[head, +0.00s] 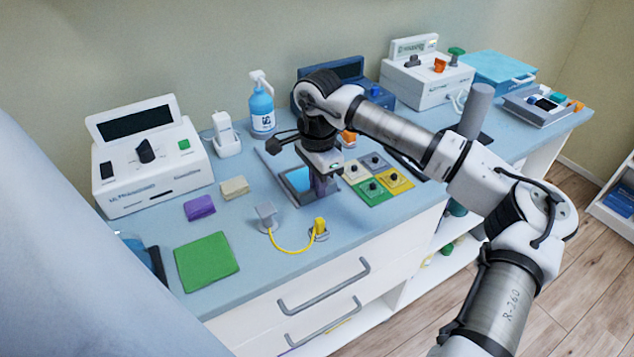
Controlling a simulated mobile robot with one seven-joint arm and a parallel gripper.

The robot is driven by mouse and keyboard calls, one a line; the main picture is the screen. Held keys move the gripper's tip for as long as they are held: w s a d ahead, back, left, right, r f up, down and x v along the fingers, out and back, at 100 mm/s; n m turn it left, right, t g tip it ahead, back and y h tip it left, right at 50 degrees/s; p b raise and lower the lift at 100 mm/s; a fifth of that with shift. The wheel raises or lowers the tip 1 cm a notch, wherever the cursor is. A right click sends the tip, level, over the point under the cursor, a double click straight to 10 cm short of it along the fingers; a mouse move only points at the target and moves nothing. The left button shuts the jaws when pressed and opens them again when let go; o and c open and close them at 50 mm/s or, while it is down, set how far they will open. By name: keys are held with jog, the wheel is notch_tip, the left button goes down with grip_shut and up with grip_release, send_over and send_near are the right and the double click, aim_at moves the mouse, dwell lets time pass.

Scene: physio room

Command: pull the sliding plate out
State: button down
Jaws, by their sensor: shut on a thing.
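A light blue plate (298,179) lies in a grey frame (272,172) on the counter, and I take it to be the sliding plate. My gripper (325,187) points down at the right side of this frame. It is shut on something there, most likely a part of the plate. The fingers and the wrist hide the held part and the right end of the frame. I cannot tell how far the plate is out.
Colored tiles with black knobs (375,180) sit close right of my gripper. A yellow cable (293,250) runs between two small blocks in front. A green mat (206,261) and white device (150,155) are left.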

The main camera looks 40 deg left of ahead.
jog(key=c, duration=1.5)
grip_release()
notch_tip(320, 180, up, 14)
jog(key=shift+f+b, duration=0.1)
jog(key=shift+b, duration=0.8)
